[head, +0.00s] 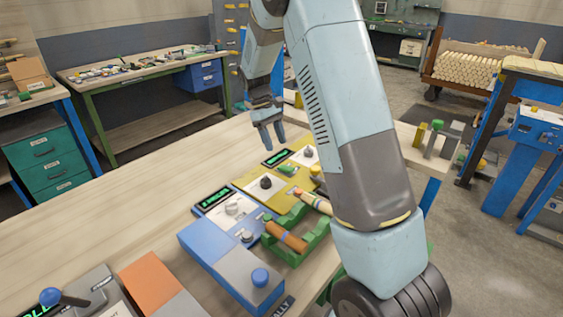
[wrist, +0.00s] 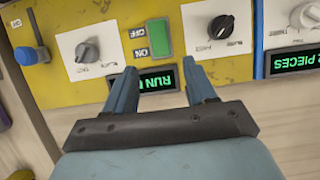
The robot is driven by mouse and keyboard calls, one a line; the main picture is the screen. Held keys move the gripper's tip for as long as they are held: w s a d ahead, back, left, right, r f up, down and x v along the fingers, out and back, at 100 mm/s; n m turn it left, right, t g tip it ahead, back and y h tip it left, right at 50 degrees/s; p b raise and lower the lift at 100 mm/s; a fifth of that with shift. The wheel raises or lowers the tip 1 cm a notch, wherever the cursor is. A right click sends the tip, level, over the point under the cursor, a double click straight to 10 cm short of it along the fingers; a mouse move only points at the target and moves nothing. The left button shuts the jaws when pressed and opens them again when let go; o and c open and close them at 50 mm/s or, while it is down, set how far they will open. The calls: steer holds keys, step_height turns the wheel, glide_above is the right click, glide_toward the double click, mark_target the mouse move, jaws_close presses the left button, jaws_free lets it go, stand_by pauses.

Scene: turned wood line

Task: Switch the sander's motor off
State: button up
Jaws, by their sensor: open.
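A yellow control panel (head: 246,179) lies on the bench; its plate also fills the top of the wrist view (wrist: 178,20). On it, in the wrist view, is a green switch (wrist: 161,38) with labels OFF and ON beside it. A lit display (wrist: 160,80) reads RUN, the rest hidden by my finger. My gripper (wrist: 160,66) is open and empty, its fingertips either side of the switch's near end in the picture. In the head view my gripper (head: 273,146) is above the panel's far end.
A blue panel with a "2 PIECES" display (wrist: 296,60) adjoins the yellow one. A blue lever (wrist: 30,55) is at the panel's left. Turned wood pieces lie in a green cradle (head: 312,236) beside the panels. The bench's left side (head: 130,205) is clear.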

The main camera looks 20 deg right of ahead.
mark_target(283, 166)
steer(key=x, duration=0.8)
